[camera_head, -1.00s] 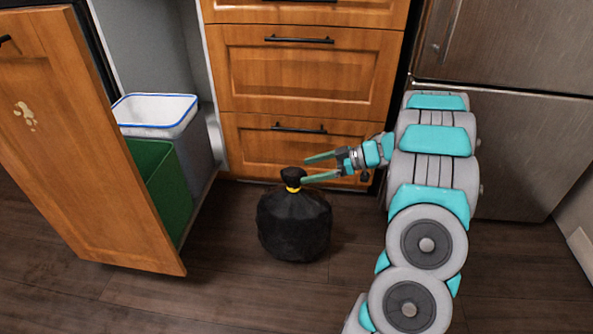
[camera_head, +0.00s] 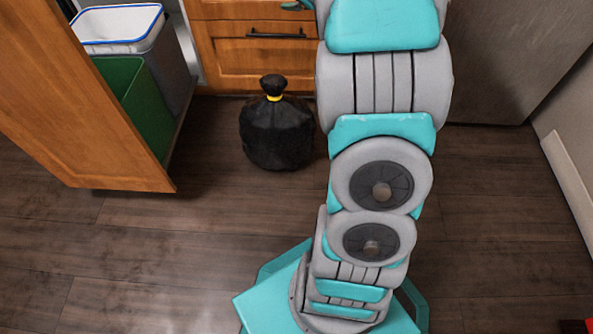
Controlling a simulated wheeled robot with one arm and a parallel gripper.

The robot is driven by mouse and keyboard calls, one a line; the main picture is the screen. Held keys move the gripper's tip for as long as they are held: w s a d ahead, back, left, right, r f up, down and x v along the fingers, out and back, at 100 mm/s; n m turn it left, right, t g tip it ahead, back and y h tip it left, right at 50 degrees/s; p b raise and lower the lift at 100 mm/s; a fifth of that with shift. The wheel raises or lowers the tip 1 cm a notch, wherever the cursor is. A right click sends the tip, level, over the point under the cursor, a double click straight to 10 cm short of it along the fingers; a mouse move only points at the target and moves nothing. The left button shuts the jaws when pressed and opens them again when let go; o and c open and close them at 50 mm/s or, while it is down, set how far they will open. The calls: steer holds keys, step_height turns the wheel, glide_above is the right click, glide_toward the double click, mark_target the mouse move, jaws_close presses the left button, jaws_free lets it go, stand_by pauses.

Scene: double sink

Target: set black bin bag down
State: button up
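The black bin bag (camera_head: 278,135) stands upright on the dark wood floor in front of the drawers. Its gathered neck is tied with a yellow band, and nothing touches it. My arm reaches up the picture to the right of the bag. Only a small teal and dark part of my gripper (camera_head: 297,5) shows at the top edge, well above and apart from the bag. The rest of it is cut off or hidden, so its opening cannot be made out.
An open wooden cabinet door (camera_head: 75,95) stands at left. Behind it are a green bin (camera_head: 140,105) and a grey bin with a white, blue-edged liner (camera_head: 118,28). Wooden drawers (camera_head: 255,65) and a steel fridge (camera_head: 500,60) line the back. The floor left of my base is clear.

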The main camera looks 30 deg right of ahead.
steer(key=s+a+r+m+g+h, duration=0.2)
steer(key=s+m+h, duration=0.1)
steer(key=s, duration=0.3)
steer(key=s+a+r+m+g+h, duration=0.1)
steer(key=s+m+g+h, duration=0.15)
steer(key=s, duration=0.35)
steer(key=s+a+f+g+y, duration=0.2)
steer(key=s+a+f+g, duration=0.1)
steer(key=s+a, duration=0.6)
steer(key=s+a+f+g+y, duration=0.2)
steer(key=s+a, duration=0.7)
steer(key=s, duration=0.6)
steer(key=s+a+f+g+y, duration=0.2)
steer(key=s+a+f+g, duration=0.2)
steer(key=s+a, duration=0.5)
steer(key=s+m+g, duration=0.1)
steer(key=s, duration=0.2)
steer(key=shift+s+f, duration=0.4)
steer(key=shift+r, duration=0.15)
